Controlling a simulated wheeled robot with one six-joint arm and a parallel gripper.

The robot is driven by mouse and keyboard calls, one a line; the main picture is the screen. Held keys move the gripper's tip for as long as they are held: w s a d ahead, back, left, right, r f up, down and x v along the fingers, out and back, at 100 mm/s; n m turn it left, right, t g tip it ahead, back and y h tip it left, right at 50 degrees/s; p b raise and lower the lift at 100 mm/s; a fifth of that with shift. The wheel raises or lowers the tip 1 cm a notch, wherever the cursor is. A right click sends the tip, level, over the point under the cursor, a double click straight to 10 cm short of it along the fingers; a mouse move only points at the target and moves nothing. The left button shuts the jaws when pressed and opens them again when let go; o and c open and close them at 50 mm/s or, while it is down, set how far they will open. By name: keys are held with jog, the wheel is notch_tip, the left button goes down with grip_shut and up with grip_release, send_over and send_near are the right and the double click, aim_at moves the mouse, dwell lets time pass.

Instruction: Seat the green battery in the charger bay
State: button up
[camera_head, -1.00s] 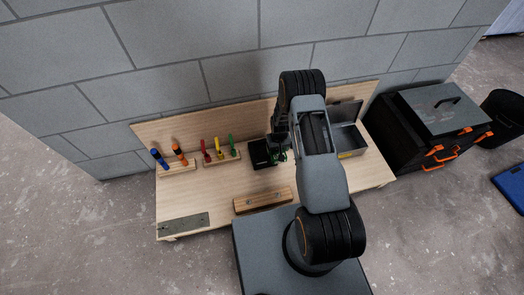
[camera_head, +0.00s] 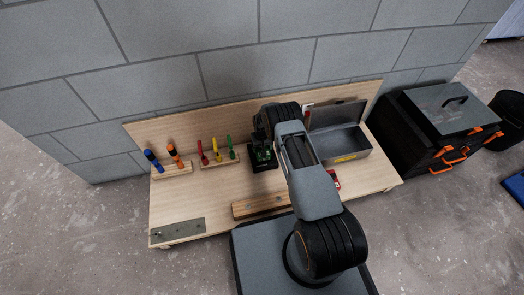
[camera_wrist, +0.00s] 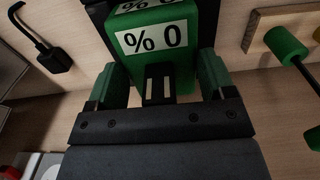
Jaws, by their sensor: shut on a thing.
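The green battery (camera_wrist: 157,50) carries white labels reading "% 0" and sits between the green-padded fingers of my gripper (camera_wrist: 160,82) in the wrist view. My gripper is shut on it. In the head view, the gripper (camera_head: 263,148) holds the battery over the black charger (camera_head: 256,163) at the middle of the bench. Dark charger parts show beside and behind the battery in the wrist view. The gripper and arm hide much of the bay, so I cannot tell whether the battery is fully down in it.
The wooden screwdriver rack (camera_head: 221,163) with red, yellow and green handles stands close left of the charger. Another rack (camera_head: 173,171) holds blue and orange tools. An open grey toolbox (camera_head: 344,146) stands right. A wooden batten (camera_head: 251,207) lies in front. A red item (camera_head: 334,179) lies right of my arm.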

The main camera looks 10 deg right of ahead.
jog(key=shift+f, duration=0.8)
jog(key=shift+c, duration=0.6)
jog(key=shift+s+f, duration=0.2)
jog(key=shift+f, duration=0.15)
grip_shut()
jog(key=o, duration=1)
grip_release()
jog(key=shift+f, duration=0.1)
jog(key=o, duration=0.4)
jog(key=shift+w, duration=0.1)
